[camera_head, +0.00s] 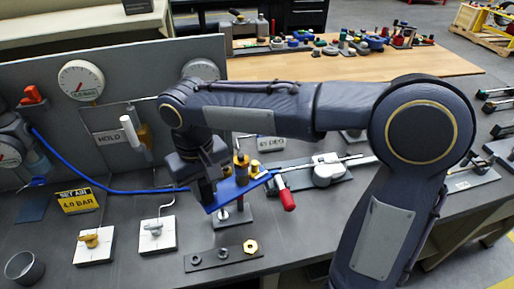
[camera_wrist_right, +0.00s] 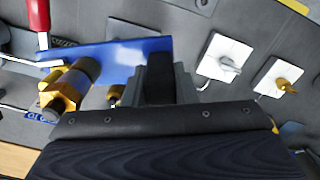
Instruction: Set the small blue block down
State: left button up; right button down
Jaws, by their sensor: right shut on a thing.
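The small blue block (camera_head: 236,191) looks like a flat blue plate in the head view. My right gripper (camera_head: 208,198) points down and is shut at its left end. The block is tilted and above the bench, close to a grey stand with brass fittings (camera_head: 242,165); I cannot tell whether it touches them. In the wrist view the blue block (camera_wrist_right: 115,58) reaches left from my right gripper's fingers (camera_wrist_right: 160,82), with a brass fitting (camera_wrist_right: 62,92) beside it. The fingers partly hide the block's end. My left gripper is not in view.
A red-handled lever (camera_head: 287,197) is just right of the block. White plates with small valves (camera_head: 157,236) and a dark strip with nuts (camera_head: 223,256) lie in front. A blue hose (camera_head: 110,191) runs from the left. A grey cup (camera_head: 24,268) stands front left.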

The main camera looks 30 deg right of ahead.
jog(key=shift+w+d+r, duration=0.15)
jog(key=shift+w+r, duration=0.05)
jog(key=shift+w, duration=0.3)
jog(key=w+d+p, duration=0.4)
jog(key=w+p, duration=0.2)
jog(key=w, duration=1.1)
jog(key=f, duration=0.8)
jog(key=f+p, duration=0.1)
jog(key=f, duration=0.3)
jog(key=shift+s+f, duration=0.15)
jog(key=shift+s, duration=0.15)
jog(key=c, duration=1.6)
grip_release()
jog(key=shift+f, duration=0.2)
jog(key=o, duration=0.4)
jog(key=shift+o, duration=0.2)
jog(key=shift+r, duration=0.1)
